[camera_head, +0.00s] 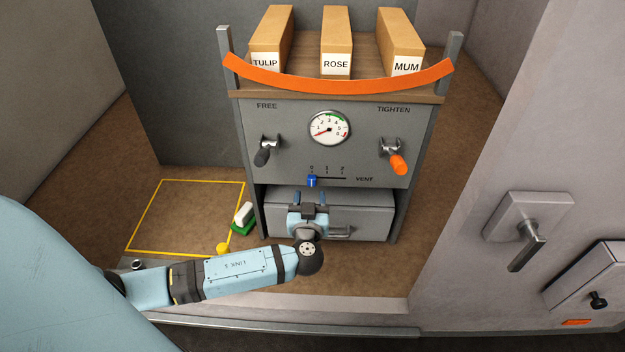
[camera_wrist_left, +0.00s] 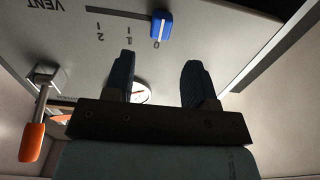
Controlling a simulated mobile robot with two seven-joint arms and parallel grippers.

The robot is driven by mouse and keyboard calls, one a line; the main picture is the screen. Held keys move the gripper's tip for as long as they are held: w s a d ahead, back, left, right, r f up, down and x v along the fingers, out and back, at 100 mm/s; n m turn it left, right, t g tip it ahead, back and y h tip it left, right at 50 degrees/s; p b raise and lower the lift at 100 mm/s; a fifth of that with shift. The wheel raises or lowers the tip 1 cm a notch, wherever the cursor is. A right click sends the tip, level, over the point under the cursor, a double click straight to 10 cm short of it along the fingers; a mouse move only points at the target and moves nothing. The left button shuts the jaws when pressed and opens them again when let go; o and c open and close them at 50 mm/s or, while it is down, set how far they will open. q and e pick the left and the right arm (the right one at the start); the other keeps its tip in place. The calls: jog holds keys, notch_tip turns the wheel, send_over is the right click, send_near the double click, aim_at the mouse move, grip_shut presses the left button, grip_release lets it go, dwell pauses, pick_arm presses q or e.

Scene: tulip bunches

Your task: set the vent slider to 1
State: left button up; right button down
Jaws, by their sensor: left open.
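The blue vent slider (camera_head: 312,181) sits at the left end of its slot on the grey panel (camera_head: 290,150), under the 0 mark. Marks 1 and 2 lie to its right, before the word VENT. The slider also shows in the left wrist view (camera_wrist_left: 162,25), beside the 0. My left gripper (camera_head: 308,196) is just below the slider in the head view, in front of the drawer. In the left wrist view its two dark fingers (camera_wrist_left: 158,62) are apart with nothing between them; the slider is beyond their tips. My right gripper is not in view.
A black lever (camera_head: 262,156) under FREE and an orange lever (camera_head: 398,164) under TIGHTEN flank the dial gauge (camera_head: 329,128). A drawer (camera_head: 370,210) is below. An orange strap (camera_head: 340,87) and labelled boxes are above. A door handle (camera_head: 528,250) is at right.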

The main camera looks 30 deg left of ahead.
aim_at(313, 181)
pick_arm(q)
jog(key=p+x, duration=0.1)
jog(key=x, duration=0.4)
jog(key=shift+w+a, duration=0.15)
jog(key=shift+w, duration=0.25)
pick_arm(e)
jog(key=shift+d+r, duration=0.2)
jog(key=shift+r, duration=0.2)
